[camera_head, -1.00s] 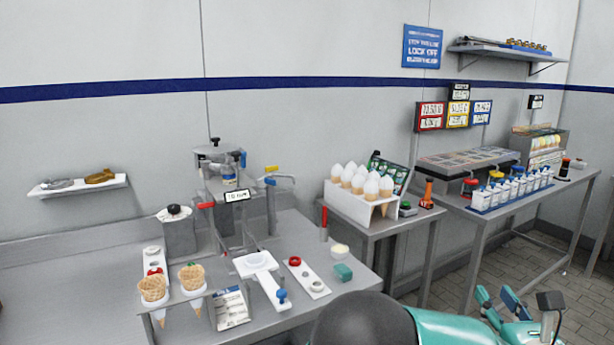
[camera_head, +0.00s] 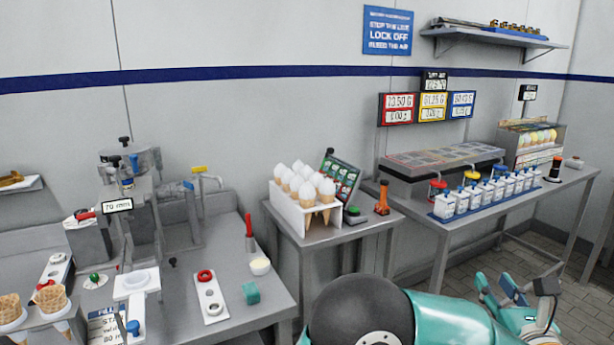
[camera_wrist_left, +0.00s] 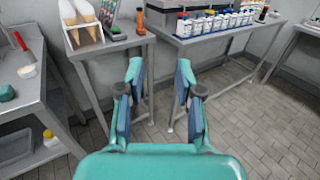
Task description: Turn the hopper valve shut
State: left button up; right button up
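The filling machine with its grey hopper (camera_head: 144,160) stands on the left bench in the head view. A blue handle (camera_head: 134,161) shows on the hopper's side. A yellow handle (camera_head: 200,169) on a pipe stands to its right, and a red handle (camera_head: 85,215) sits to its lower left. I cannot tell for sure which is the hopper valve, or its setting. My left gripper (camera_head: 519,297) is at the lower right of the head view, far from the hopper. In the left wrist view, its fingers (camera_wrist_left: 159,92) are apart with nothing between them. My right gripper is not in view.
A white rack of cones (camera_head: 305,212) stands on the small middle table. The right table holds a row of white bottles (camera_head: 486,196). A red-ringed plate (camera_head: 210,296) and a teal block (camera_head: 250,293) lie on the left bench. Open floor (camera_wrist_left: 235,130) lies beneath my left gripper.

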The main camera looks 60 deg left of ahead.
aim_at(189, 186)
jog(key=z, duration=1)
jog(key=i, duration=0.15)
jog(key=u, duration=3.05)
jog(key=i, duration=1)
jog(key=z, duration=0.2)
jog(key=k, duration=0.85)
jog(key=u, duration=0.2)
jog(key=i, duration=0.85)
jog(key=z, duration=0.1)
